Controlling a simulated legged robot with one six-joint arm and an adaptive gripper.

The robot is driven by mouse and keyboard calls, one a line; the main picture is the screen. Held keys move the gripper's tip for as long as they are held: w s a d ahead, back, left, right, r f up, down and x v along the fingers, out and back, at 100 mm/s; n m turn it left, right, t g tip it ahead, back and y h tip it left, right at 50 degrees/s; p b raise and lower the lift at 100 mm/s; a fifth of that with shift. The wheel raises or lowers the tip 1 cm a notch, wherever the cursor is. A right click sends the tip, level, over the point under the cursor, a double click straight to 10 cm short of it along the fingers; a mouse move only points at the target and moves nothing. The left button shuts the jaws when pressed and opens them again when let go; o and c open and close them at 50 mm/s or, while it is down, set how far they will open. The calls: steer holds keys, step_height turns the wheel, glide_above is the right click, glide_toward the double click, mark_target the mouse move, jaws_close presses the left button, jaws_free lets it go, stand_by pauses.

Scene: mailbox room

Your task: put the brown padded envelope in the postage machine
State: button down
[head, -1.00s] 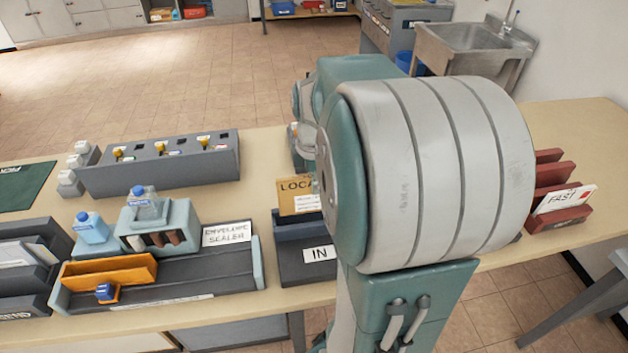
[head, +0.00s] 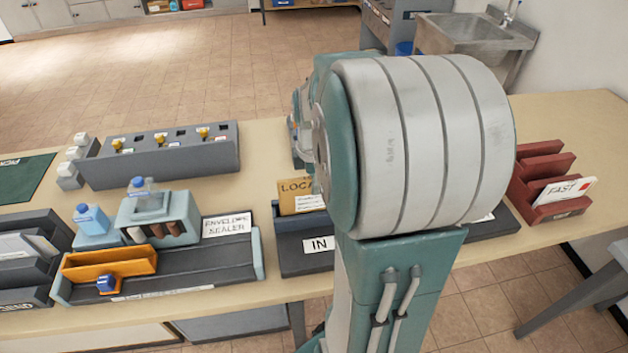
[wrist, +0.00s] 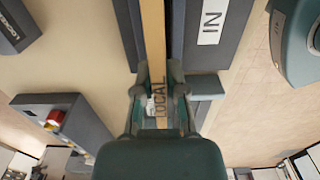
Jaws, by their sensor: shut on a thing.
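The brown padded envelope (head: 292,195), marked LOCAL, stands upright in the dark grey IN tray (head: 308,262). In the wrist view the envelope (wrist: 153,35) runs edge-on up from my gripper (wrist: 160,78). My gripper is shut on the envelope, with one finger on each side of it. In the head view my gripper is hidden behind my arm. I cannot identify the postage machine for certain. A dark base shows to the right of my arm, mostly covered by it, and a dark labelled unit (wrist: 12,30) is cut off at the wrist view's left edge.
The envelope sealer (head: 185,275) stands left of the IN tray. A grey box with yellow levers (head: 160,158) is behind it. A red rack (head: 545,180) with a FAST envelope (head: 565,190) stands at the right. Bare table shows behind the rack.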

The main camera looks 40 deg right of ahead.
steer(key=shift+f, duration=1.4)
steer(key=c, duration=0.6)
jaws_free()
steer(key=shift+r, duration=3.5)
